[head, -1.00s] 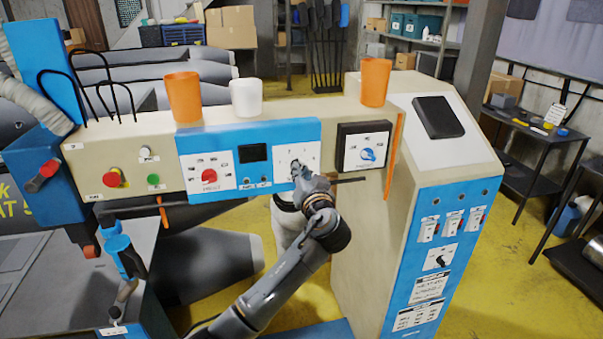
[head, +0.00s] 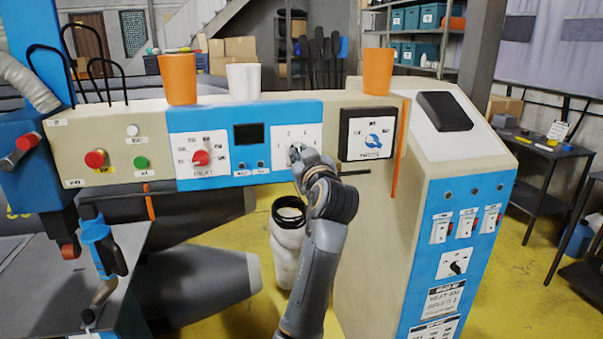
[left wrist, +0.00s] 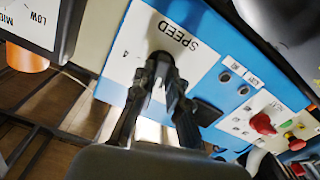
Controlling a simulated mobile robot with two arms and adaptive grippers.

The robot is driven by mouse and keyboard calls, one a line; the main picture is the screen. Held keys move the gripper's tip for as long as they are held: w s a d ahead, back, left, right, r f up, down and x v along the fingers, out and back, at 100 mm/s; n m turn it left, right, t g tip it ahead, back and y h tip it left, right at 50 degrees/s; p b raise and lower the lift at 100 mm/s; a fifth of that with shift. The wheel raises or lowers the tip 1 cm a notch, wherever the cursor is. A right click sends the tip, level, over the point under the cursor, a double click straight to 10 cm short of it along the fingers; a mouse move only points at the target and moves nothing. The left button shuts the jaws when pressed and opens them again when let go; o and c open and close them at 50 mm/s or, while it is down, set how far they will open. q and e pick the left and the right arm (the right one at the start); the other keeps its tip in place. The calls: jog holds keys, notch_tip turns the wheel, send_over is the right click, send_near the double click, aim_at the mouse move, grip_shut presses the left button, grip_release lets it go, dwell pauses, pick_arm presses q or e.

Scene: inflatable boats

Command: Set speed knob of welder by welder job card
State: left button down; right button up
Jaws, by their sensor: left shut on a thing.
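The white speed panel (head: 309,136) is the right end of the welder's blue control strip (head: 222,126). My left gripper (head: 297,155) is at this panel and covers the knob there. In the left wrist view the panel reads "SPEED", and my left gripper (left wrist: 161,84) is shut on the dark speed knob (left wrist: 160,61). Its pointer position is hidden by the fingers. The welder job card (head: 444,299) is on the blue face of the cabinet at the right; it has heat and speed lines, but the speed value is too small to read surely. My right gripper is not in view.
Orange cups (head: 178,80) and a white cup (head: 243,82) stand on the top ledge. A white roll (head: 287,250) stands below, behind my arm.

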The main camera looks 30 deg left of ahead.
pick_arm(q)
jog(key=shift+f+n+b, duration=0.15)
jog(key=shift+n+b, duration=0.8)
jog(key=shift+n, duration=0.05)
jog(key=c, duration=1.3)
grip_release()
jog(key=shift+c, duration=0.2)
notch_tip(320, 180, up, 10)
jog(key=shift+r, duration=0.1)
jog(key=shift+o, duration=0.2)
